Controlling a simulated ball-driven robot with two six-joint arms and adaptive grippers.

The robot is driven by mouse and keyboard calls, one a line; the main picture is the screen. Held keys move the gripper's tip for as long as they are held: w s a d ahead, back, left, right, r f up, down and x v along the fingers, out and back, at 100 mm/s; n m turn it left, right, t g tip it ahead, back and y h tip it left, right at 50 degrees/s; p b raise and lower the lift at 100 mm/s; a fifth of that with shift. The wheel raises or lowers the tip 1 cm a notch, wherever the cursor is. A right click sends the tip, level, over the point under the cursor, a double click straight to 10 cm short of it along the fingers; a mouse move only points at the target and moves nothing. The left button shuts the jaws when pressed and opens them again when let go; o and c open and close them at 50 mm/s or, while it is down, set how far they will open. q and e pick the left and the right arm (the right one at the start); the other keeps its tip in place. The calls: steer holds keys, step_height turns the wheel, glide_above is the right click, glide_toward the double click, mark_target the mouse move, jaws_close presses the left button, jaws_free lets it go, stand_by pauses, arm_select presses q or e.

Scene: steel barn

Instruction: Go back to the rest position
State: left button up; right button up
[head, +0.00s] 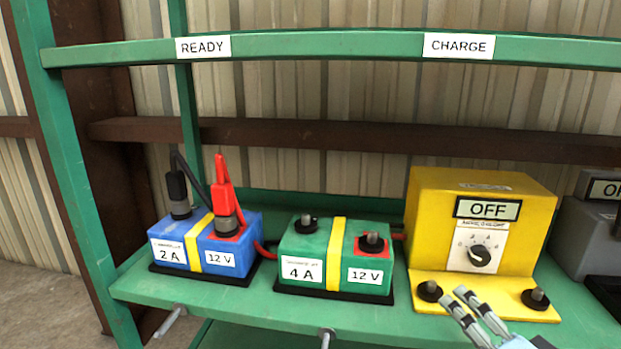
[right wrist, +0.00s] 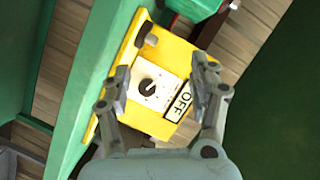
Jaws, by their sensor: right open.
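My right gripper (head: 471,302) is at the lower right of the head view, in front of the shelf edge and just below the yellow charger (head: 482,215). In the right wrist view its two fingers (right wrist: 160,88) are spread apart with nothing between them. The charger shows beyond them, with its dial (right wrist: 150,88) and an OFF display (right wrist: 178,102). My left gripper is not in view.
A green shelf (head: 230,314) holds a blue battery (head: 201,262) with a black and a red clamp (head: 224,190) on its posts. A green battery (head: 333,267) without clamps stands mid-shelf. A grey unit (head: 590,240) is at the right edge. A green rail (head: 330,45) spans the top.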

steer(key=s+a+f+n+g+y, duration=0.2)
steer(key=s+a+n+g, duration=0.3)
steer(key=s+n+g, duration=0.3)
steer(key=s+d+r+n+g+h, duration=0.1)
steer(key=s+d+n+g+h, duration=0.15)
steer(key=s, duration=0.55)
steer(key=s+d+r+n+g+h, duration=0.15)
steer(key=s+d, duration=0.25)
steer(key=s, duration=0.4)
step_height(320, 180, down, 25)
steer(key=s+d+g, duration=0.1)
steer(key=d+g, duration=0.1)
steer(key=s+d+f+g, duration=0.1)
steer(key=s+f, duration=1.6)
steer(key=s, duration=0.3)
steer(key=shift+d+f, duration=0.2)
steer(key=shift+f, duration=0.1)
